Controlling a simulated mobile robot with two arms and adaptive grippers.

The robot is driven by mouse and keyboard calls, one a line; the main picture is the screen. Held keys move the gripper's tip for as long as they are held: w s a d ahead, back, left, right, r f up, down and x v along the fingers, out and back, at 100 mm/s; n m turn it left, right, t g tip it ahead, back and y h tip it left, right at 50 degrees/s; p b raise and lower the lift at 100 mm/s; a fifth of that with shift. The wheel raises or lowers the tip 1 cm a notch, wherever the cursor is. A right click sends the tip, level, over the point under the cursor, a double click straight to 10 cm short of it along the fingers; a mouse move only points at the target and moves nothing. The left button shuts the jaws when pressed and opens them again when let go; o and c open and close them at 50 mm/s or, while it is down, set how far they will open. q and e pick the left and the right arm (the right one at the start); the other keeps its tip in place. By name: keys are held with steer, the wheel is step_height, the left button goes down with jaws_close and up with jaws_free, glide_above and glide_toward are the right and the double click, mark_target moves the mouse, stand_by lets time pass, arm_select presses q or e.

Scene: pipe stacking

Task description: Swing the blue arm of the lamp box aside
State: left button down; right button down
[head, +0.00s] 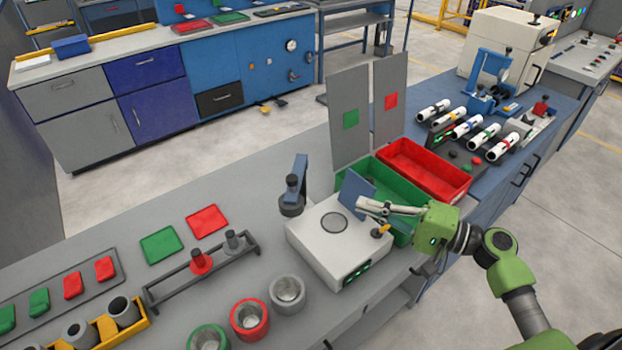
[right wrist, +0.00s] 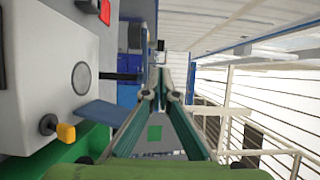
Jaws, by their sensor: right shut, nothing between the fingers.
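My left gripper is out of view.
A green bin (head: 400,183) and a red bin (head: 424,170) stand behind the gripper, with upright grey panels behind them. A dark blue post (head: 298,175) stands left of the box. Several cups (head: 288,292) line the bench's front.

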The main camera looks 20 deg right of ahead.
mark_target(297, 183)
steer(key=p+x, duration=0.5)
steer(key=x, duration=0.8)
steer(key=shift+a+r+p, duration=0.1)
steer(key=shift+p, duration=0.3)
steer(key=shift+w+a, duration=0.25)
steer(key=shift+a, duration=0.1)
